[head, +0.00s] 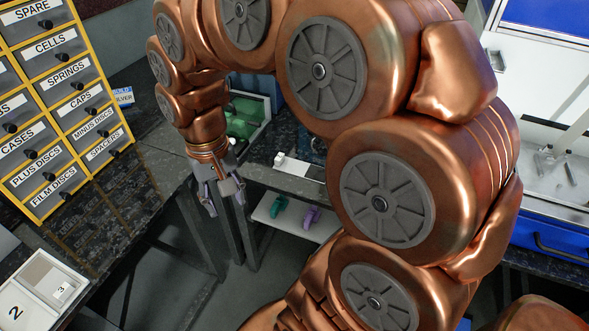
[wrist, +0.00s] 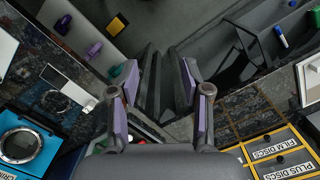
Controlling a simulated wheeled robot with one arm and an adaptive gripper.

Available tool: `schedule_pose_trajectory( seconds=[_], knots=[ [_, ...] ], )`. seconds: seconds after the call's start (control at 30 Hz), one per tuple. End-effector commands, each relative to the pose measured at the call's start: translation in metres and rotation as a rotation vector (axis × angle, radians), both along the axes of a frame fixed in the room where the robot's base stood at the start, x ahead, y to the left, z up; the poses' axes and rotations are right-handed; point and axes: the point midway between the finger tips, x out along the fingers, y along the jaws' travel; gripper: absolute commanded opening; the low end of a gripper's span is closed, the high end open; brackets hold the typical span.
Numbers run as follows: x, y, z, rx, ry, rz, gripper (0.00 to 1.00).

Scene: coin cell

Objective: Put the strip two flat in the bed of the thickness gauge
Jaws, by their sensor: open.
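My gripper (head: 224,198) hangs in front of the dark bench, open and empty; its two purple-padded fingers (wrist: 160,78) stand apart in the wrist view with only floor and bench legs between them. A white piece marked 2 (head: 17,311) lies at the bottom left of the head view, cut by the frame edge, beside a pale tray with a small 3 (head: 62,290). I cannot tell whether the marked piece is strip two itself. A flat white-and-dark plate with a small white block (head: 298,167) lies on the bench; it may be the thickness gauge, but I cannot confirm it.
A yellow-framed drawer cabinet (head: 60,110) stands at left. A low white shelf (head: 268,210) carries teal and purple pieces. A blue device with a round ring (wrist: 20,146) is at lower left in the wrist view.

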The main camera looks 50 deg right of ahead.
Motion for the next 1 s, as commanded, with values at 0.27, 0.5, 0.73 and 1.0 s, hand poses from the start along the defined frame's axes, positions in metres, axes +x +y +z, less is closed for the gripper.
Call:
schedule_pose_trajectory(
  seconds=[0.27, 0.5, 0.73, 1.0],
  knots=[
    [0.076, -0.085, -0.02, -0.007, -0.044, -0.335, 0.48],
    [0.112, -0.181, -0.047, -0.027, -0.066, -0.655, 0.48],
    [0.116, -0.249, -0.067, -0.05, -0.074, -0.875, 0.48],
    [0.114, -0.267, -0.083, -0.06, -0.068, -0.935, 0.48]
  ],
)
